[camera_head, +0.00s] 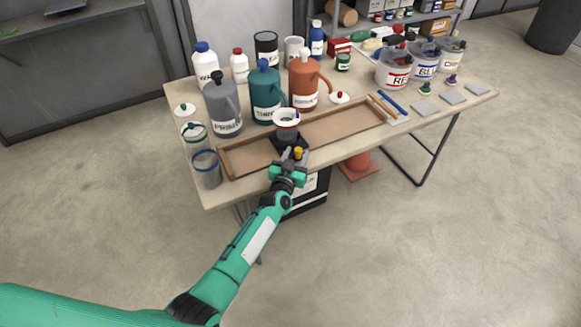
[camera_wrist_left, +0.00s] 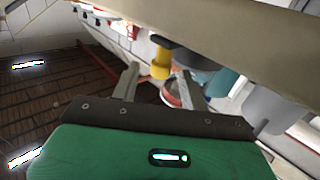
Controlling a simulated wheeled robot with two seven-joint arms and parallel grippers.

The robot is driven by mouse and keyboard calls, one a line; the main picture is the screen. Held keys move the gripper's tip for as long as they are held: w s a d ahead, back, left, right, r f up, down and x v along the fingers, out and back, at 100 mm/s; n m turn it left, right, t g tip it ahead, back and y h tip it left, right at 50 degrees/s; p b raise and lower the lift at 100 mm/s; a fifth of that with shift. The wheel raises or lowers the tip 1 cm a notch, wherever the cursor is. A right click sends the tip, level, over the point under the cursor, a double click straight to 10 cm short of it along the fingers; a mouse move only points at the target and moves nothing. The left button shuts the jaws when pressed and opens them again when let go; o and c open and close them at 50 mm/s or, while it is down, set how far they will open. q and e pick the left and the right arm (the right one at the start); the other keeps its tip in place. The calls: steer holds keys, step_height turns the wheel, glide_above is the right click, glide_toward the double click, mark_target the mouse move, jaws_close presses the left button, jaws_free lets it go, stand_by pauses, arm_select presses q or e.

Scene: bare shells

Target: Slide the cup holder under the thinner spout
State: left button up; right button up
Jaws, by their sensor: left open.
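The dark cup holder (camera_head: 284,145) sits in a long wooden track (camera_head: 240,158) along the table's front. It carries a white-rimmed cup (camera_head: 286,117) and has a yellow knob (camera_head: 298,152) on its near side. The teal jug labelled "THIN…" (camera_head: 266,94) stands behind it, slightly to the left; its spout is not clearly visible. My left gripper (camera_head: 292,160) is at the holder's near side. In the left wrist view the open fingers (camera_wrist_left: 159,72) stand on either side of the yellow knob (camera_wrist_left: 160,58); contact cannot be told. My right gripper is out of view.
A grey jug (camera_head: 223,108) and an orange jug (camera_head: 304,88) flank the teal one. Clear cups (camera_head: 206,172) stand at the table's left end. Labelled tubs (camera_head: 393,72) stand at the right. The track shows bare floor on both sides of the holder.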

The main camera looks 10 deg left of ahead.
arm_select(q)
steer(key=s+a, duration=0.2)
steer(key=s, duration=1.1)
steer(key=shift+a, duration=0.3)
steer(key=shift+s, duration=0.1)
steer(key=s+a+f+g, duration=0.25)
steer(key=s+f, duration=0.35)
steer(key=f, duration=0.5)
steer(key=s+a+f+g, duration=0.1)
steer(key=s+f+g, duration=0.2)
steer(key=s+f, duration=0.5)
steer(key=s+a+f+g, duration=0.1)
steer(key=s+f+g, duration=0.25)
steer(key=f, duration=0.95)
steer(key=s+a+f+g+y, duration=0.1)
steer(key=s+a+f, duration=0.3)
steer(key=s, duration=0.7)
steer(key=s+a+f+g+y, duration=0.1)
steer(key=s+a+f+g, duration=0.3)
steer(key=s+f, duration=0.3)
steer(key=s+a+f+g+y, duration=0.1)
steer(key=s+a+f, duration=0.3)
steer(key=s, duration=1.3)
steer(key=shift+f+g, duration=0.8)
steer(key=shift+f, duration=0.05)
